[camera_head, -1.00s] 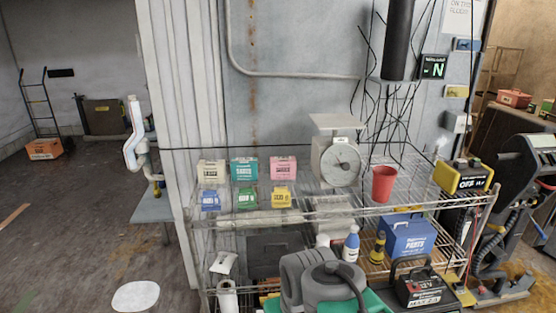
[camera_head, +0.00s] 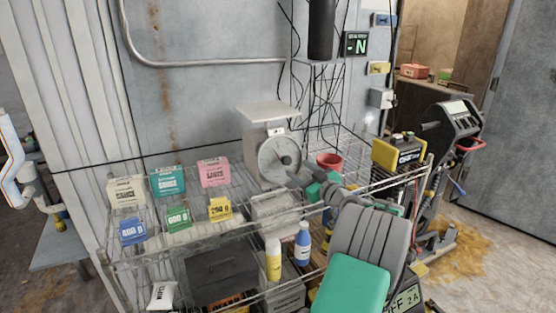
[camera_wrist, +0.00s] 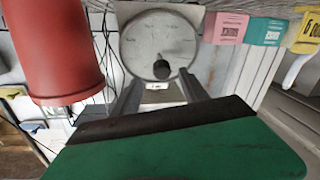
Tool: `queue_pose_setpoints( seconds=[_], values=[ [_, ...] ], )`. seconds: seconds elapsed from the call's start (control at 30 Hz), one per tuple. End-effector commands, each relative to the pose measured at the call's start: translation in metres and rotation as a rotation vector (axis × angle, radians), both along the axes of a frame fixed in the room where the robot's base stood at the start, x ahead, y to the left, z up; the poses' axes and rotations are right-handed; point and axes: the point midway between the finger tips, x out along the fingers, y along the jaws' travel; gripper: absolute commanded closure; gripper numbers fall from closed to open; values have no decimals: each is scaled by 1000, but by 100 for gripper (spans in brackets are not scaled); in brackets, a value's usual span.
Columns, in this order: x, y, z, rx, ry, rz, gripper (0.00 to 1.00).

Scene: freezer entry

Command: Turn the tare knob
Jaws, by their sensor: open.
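The grey scale (camera_head: 263,120) stands on the top wire shelf, with a flat pan above and a round dial (camera_head: 267,164) on its front. In the wrist view the dial (camera_wrist: 140,38) appears upside down. A small dark round knob (camera_wrist: 161,70) stands out in front of the dial, near a white label (camera_wrist: 156,86). My gripper (camera_wrist: 158,88) is open, its two dark fingers pointing at the scale, with the knob roughly between and beyond the tips. Contact is not visible. In the head view my gripper (camera_head: 297,180) is close to the dial's lower right.
A red cup (camera_head: 329,161) stands just right of the scale, close to my gripper; it also shows large in the wrist view (camera_wrist: 55,50). Several boxes, including a pink box (camera_head: 214,172), stand left. A yellow device (camera_head: 398,152) sits at the shelf's right end.

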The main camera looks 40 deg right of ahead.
Motion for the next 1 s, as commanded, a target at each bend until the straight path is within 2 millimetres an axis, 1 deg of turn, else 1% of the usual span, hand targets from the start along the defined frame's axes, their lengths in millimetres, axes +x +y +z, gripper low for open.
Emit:
queue_pose_setpoints(
  seconds=[0.07, 0.3, 0.43, 0.53, 0.73, 0.77, 1.0],
  values=[
    [7, -2, 3, -5, -9, 2, 48],
    [57, -4, 4, -4, -6, 11, 48],
    [73, -8, 3, -4, -4, 10, 48],
    [78, -10, 2, -4, -4, 9, 48],
    [78, -11, 2, -4, -4, 5, 48],
    [77, -12, 2, -4, -4, 5, 50],
    [77, -12, 2, -4, -3, 4, 69]
  ],
)
